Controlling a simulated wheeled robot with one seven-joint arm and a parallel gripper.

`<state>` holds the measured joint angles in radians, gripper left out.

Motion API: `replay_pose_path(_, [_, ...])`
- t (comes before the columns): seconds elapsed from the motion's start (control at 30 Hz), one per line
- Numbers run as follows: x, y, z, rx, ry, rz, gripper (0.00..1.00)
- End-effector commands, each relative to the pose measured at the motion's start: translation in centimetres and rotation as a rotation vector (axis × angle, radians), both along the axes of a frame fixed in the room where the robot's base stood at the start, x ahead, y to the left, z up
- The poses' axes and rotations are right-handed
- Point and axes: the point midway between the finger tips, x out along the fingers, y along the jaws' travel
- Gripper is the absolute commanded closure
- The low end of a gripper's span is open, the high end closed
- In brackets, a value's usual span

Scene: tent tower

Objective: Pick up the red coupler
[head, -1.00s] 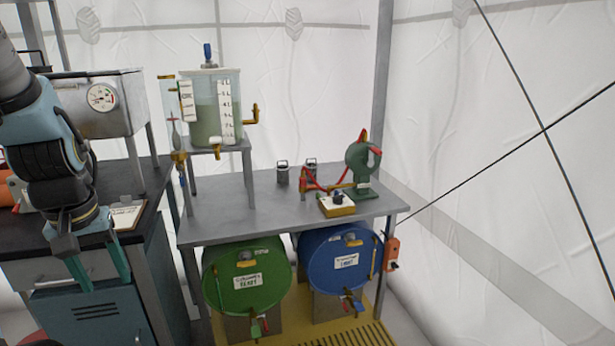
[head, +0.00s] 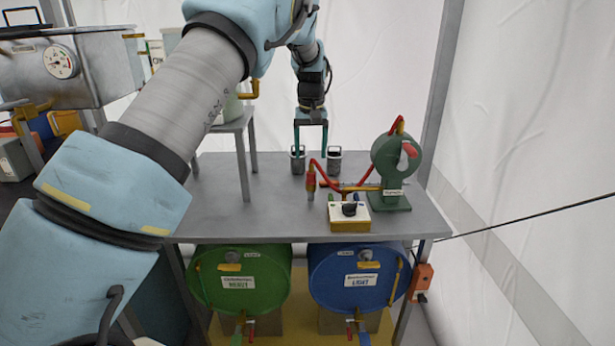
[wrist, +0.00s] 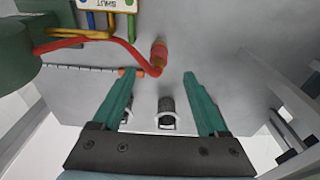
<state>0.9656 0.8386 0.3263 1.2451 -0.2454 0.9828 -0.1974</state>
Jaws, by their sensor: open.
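The red coupler (head: 310,181) stands at the free end of a red hose (head: 325,172) on the grey metal table. In the wrist view, the coupler (wrist: 159,53) is a red and orange cylinder just beyond the fingertips, roughly centred between them. My gripper (head: 310,150) is open and empty, with its two green fingers pointing down behind the coupler in the head view. In the wrist view my gripper (wrist: 159,76) has a wide gap, and neither finger touches the coupler.
Two small metal canisters (head: 334,162) stand close behind the coupler, near my fingers. A green pump (head: 391,165) and a yellow-white switch box (head: 349,214) are to the right. Green (head: 240,282) and blue (head: 356,283) drums lie below. The table's left front is clear.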

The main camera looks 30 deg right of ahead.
Motion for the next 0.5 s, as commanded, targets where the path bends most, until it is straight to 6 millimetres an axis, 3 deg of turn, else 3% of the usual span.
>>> replay_pose_path(0.3, [0.4, -0.4, -4.4, 0.002, 0.000, -0.002, 0.24])
replay_pose_path(0.5, [0.6, -0.4, -5.8, 0.002, -0.001, -0.002, 0.24])
